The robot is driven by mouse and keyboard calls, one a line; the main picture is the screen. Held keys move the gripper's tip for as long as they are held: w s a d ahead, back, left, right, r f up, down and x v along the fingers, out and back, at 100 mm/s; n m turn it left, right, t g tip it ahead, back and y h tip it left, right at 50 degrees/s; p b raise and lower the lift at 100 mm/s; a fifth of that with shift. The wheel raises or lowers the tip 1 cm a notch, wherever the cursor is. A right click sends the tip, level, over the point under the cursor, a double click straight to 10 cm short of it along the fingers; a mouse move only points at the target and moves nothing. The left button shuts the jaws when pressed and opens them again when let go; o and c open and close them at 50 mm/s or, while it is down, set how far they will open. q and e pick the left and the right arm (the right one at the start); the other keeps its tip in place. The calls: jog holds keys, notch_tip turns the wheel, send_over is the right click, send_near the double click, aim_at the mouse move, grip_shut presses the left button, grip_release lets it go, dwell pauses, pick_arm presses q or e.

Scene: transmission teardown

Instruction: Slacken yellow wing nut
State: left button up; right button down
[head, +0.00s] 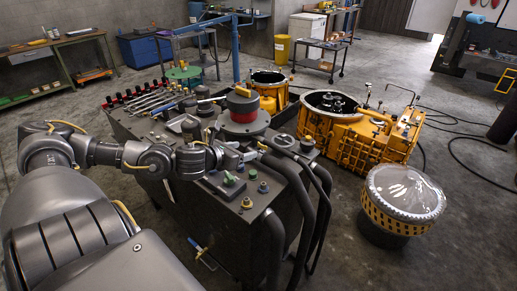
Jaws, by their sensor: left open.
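My left arm comes in from the left and its gripper (246,156) is over the right part of the dark workbench (160,155), just in front of a round grey unit with a red band (242,104). The gripper is open, with nothing visible between its fingers. A small yellow piece (263,146) shows just right of the fingertips. It is too small to tell whether it is the wing nut or whether the gripper touches it. Small brass-coloured fittings (247,202) sit on the bench top in front of the gripper. My right gripper is not in view.
Thick black hoses (322,190) curve down the bench's right side. Several red-ended tools (150,97) lie along its far left edge. Yellow housings (350,135) stand behind at the right. A clear-topped yellow drum (403,195) stands right, with open floor around it.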

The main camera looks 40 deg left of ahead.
aim_at(262, 146)
pick_arm(q)
jog(key=p+x, duration=0.2)
jog(key=x, duration=0.5)
jog(key=shift+w+f+p, duration=0.1)
jog(key=shift+w+p, duration=0.2)
jog(key=shift+w, duration=0.05)
jog(key=shift+w+f, duration=0.25)
jog(key=shift+w, duration=0.1)
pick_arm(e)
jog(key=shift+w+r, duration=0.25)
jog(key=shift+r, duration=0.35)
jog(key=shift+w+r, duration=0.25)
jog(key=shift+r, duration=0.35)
